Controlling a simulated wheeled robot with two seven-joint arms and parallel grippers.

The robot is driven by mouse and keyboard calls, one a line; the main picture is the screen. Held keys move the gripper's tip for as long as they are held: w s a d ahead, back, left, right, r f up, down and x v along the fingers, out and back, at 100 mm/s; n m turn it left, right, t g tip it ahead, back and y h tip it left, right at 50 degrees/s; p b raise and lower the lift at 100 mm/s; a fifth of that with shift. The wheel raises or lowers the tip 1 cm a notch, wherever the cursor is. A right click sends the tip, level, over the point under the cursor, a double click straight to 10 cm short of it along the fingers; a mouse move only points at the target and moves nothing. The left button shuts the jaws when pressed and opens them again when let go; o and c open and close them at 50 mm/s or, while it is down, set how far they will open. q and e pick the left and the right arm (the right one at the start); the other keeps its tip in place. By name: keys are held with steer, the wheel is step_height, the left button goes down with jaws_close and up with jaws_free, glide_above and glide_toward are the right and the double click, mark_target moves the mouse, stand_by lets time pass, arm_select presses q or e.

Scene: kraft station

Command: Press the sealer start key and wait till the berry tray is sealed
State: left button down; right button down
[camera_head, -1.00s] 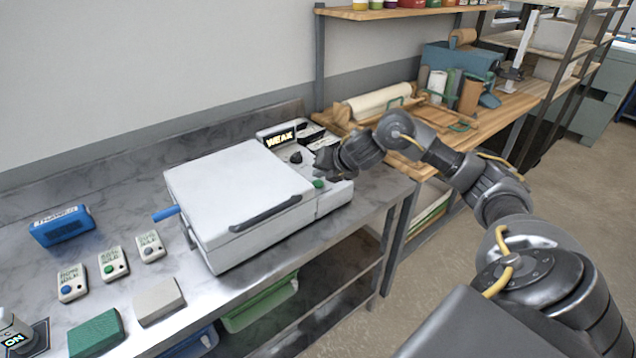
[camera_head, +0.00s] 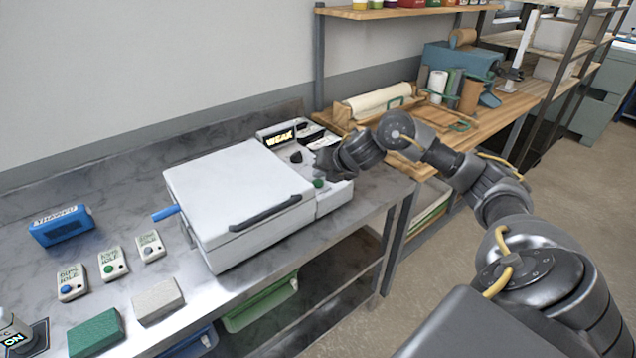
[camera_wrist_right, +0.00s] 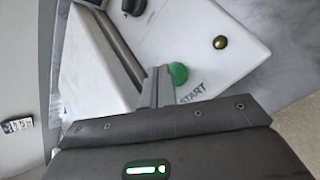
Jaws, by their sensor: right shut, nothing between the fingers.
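The sealer (camera_head: 235,190) is a white box with its lid down and a dark handle along the front. Its display (camera_head: 281,137) reads "WEAK". The green start key (camera_head: 318,183) is on the panel at its right; in the right wrist view the key (camera_wrist_right: 178,73) sits beside the word START. My right gripper (camera_head: 322,164) is shut and empty, just above the panel near the key. In the right wrist view its fingertips (camera_wrist_right: 158,72) are close beside the key; I cannot tell whether they touch it. No berry tray shows. My left gripper is not in view.
A black knob (camera_head: 296,157) stands on the panel. Left of the sealer are a blue device (camera_head: 61,225), several small button boxes (camera_head: 113,263), a grey block (camera_head: 158,301) and a green block (camera_head: 95,333). A wooden bench (camera_head: 480,120) stands behind my right arm.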

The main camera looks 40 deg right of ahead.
mark_target(321, 184)
steer(key=shift+f, duration=0.35)
steer(key=shift+f+b, duration=0.45)
steer(key=shift+b, duration=0.05)
stand_by(0.5)
stand_by(0.3)
steer(key=shift+r+p, duration=0.9)
step_height(321, 184, up, 5)
steer(key=p, duration=0.4)
steer(key=shift+p, duration=0.35)
stand_by(0.4)
